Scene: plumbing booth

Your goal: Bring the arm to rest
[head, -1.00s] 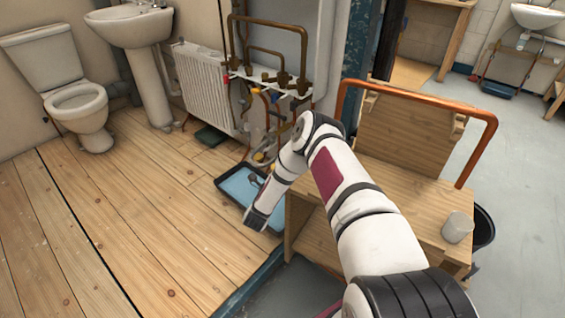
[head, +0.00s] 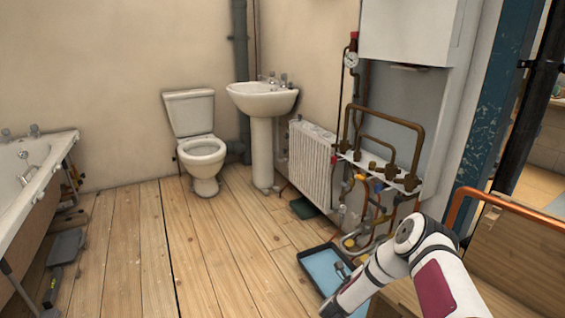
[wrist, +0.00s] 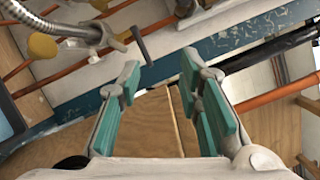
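My arm (head: 425,245) reaches into the lower right of the head view, bent at the elbow, its far end pointing down over the blue tray (head: 322,268). The fingertips are hidden in the head view. In the wrist view my gripper (wrist: 160,80) shows its two green-padded fingers spread apart. Nothing is between them; bare plywood shows through the gap. Beyond the fingertips lies a blue-painted beam (wrist: 240,45), apart from them as far as I can tell.
Copper pipes with valves (head: 385,165) stand below a white boiler cabinet (head: 410,30). A radiator (head: 311,165), basin (head: 262,98), toilet (head: 203,150) and bathtub (head: 35,185) line the walls. A wooden bench with copper pipe (head: 510,245) is at right.

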